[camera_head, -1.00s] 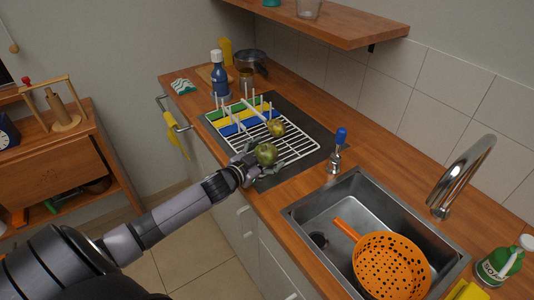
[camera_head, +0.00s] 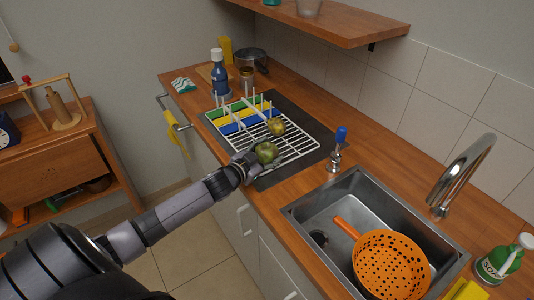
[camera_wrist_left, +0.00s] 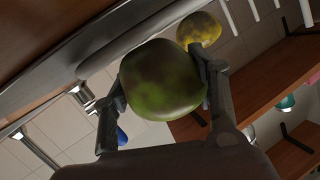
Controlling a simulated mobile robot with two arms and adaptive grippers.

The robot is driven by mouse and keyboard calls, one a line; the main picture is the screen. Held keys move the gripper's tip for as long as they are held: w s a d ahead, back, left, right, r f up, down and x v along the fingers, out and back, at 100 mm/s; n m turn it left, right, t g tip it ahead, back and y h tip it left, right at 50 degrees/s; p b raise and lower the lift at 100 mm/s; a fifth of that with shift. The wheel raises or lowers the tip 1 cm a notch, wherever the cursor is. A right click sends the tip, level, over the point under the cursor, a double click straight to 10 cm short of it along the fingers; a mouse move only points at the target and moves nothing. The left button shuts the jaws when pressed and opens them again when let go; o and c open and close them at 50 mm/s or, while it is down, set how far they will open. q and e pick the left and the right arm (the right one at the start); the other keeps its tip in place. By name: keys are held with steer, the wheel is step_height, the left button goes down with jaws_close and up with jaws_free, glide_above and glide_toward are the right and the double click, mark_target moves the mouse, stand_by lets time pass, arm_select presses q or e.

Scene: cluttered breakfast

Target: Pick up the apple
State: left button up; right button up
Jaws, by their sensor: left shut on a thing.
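A green apple (camera_head: 266,152) is at the near edge of the white wire rack, by the counter's front. My left gripper (camera_head: 258,158) is shut on this apple. In the left wrist view the green apple (camera_wrist_left: 162,80) sits between the two fingers of my left gripper (camera_wrist_left: 165,90), which touch it on both sides. A second, yellowish apple (camera_head: 276,127) lies on the rack just behind. It also shows in the left wrist view (camera_wrist_left: 198,31). My right gripper is not in view.
The white wire rack (camera_head: 290,147) stands on a dark mat and holds blue, yellow and green boards. A sink (camera_head: 337,205) with an orange colander (camera_head: 391,266) is to the right. A blue bottle (camera_head: 218,72) stands behind the rack.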

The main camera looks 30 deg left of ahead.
mark_target(268, 146)
arm_select(q)
steer(key=c, duration=0.3)
steer(key=shift+r, duration=0.15)
steer(key=shift+r, duration=9.9)
